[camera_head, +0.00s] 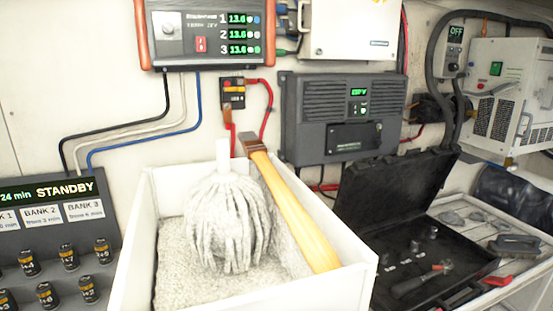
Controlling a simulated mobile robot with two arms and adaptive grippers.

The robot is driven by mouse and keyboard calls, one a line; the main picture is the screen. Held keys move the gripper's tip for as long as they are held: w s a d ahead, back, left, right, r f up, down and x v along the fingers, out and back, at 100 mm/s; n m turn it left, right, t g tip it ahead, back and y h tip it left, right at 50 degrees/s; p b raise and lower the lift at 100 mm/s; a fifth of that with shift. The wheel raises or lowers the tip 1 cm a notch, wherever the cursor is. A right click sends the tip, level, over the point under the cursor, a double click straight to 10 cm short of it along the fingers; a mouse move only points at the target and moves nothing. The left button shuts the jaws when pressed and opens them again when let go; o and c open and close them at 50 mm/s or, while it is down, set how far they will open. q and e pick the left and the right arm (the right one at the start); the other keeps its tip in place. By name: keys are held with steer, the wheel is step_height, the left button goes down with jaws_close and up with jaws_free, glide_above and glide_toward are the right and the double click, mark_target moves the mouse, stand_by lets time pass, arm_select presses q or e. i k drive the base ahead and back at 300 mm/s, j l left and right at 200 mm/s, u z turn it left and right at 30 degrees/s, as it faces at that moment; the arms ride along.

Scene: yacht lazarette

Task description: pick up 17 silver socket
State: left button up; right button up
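An open black tool case (405,285) sits at the lower right with its lid (385,200) raised. A few small silver sockets stand in it: one at the right (433,231), one in the middle (414,246) and one at the left (385,258). Small pale labels lie in front of them, too small to read, so I cannot tell which socket is the 17. A ratchet-like tool with a dark handle (408,287) lies in the front of the case. Neither of my grippers is in view.
A white bin (345,277) with a mop head (228,215) and a wooden-handled tool (290,205) stands left of the case. A brush (514,245) and a red-handled tool (497,281) lie to its right. A battery rack (50,240) is at the left.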

mark_target(433, 233)
steer(key=l+u, duration=0.1)
steer(key=u, duration=0.45)
steer(key=l+u, duration=0.25)
steer(key=l, duration=0.25)
steer(key=k+l+u, duration=0.1)
steer(key=l+u, duration=0.2)
steer(key=l, duration=0.25)
steer(key=k+l+u, duration=0.1)
steer(key=l+u, duration=0.15)
steer(key=l, duration=0.25)
